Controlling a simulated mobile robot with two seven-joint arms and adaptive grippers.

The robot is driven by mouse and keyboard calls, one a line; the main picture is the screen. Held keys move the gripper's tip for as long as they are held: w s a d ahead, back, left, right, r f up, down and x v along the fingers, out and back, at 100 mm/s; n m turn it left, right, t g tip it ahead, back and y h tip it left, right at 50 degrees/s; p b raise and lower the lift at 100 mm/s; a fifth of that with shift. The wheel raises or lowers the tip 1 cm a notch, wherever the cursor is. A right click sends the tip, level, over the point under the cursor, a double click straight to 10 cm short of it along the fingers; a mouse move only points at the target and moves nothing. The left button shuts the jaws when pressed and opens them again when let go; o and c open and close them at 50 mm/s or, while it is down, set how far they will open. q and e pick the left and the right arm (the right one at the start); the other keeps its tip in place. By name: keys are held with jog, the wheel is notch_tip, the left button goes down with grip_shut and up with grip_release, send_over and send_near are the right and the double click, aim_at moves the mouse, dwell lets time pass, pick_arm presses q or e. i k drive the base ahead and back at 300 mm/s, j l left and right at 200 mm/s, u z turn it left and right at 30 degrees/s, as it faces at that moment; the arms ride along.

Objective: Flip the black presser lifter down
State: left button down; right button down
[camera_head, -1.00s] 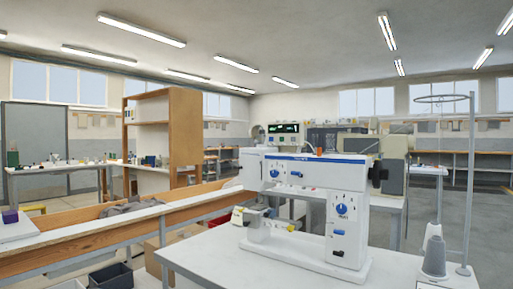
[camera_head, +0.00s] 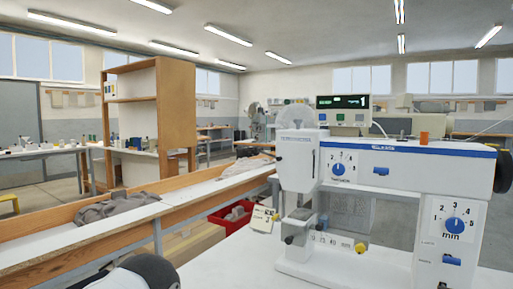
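Neither gripper's fingers show.
The white table top (camera_head: 235,262) is bare left of the press. A long wooden-edged bench (camera_head: 150,212) runs behind it, with grey cloth (camera_head: 117,207) on it. A red bin (camera_head: 232,217) sits beyond the table. A display box (camera_head: 343,107) stands above the press.

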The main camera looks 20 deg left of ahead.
aim_at(259, 150)
jog(key=i+j+z, duration=0.1)
jog(key=j, duration=0.25)
jog(key=i+j, duration=0.25)
jog(key=i+j+z, duration=0.15)
jog(key=j, duration=0.25)
jog(key=i+j+z, duration=0.1)
jog(key=j, duration=0.25)
jog(key=i+j, duration=0.2)
jog(key=j, duration=0.2)
jog(key=i+j+z, duration=0.15)
jog(key=j, duration=0.2)
